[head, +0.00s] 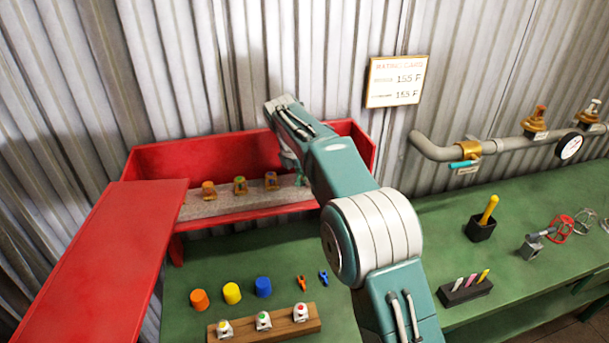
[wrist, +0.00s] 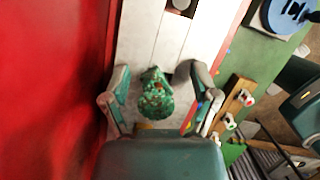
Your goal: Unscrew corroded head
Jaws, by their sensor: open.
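A green, crusted, mottled head (wrist: 156,95) stands between the fingers of my gripper (wrist: 160,88) in the wrist view, above a pale grey strip. My gripper is open, with one finger on each side of the head and gaps visible. In the head view, my arm reaches into the red open cabinet (head: 170,160), and the gripper is mostly hidden behind it. A bit of green shows there beside the arm. Several small heads, including an orange-brown one (head: 208,190) and a green-topped one (head: 240,185), stand on the cabinet's grey shelf (head: 215,207).
A grey pipe (head: 435,152) on the right carries brass fittings (head: 536,120), a teal-handled valve (head: 463,164) and a gauge (head: 569,147). The green bench (head: 400,235) holds coloured caps (head: 232,293), a wooden block (head: 295,328) with small heads, and a black holder (head: 481,229).

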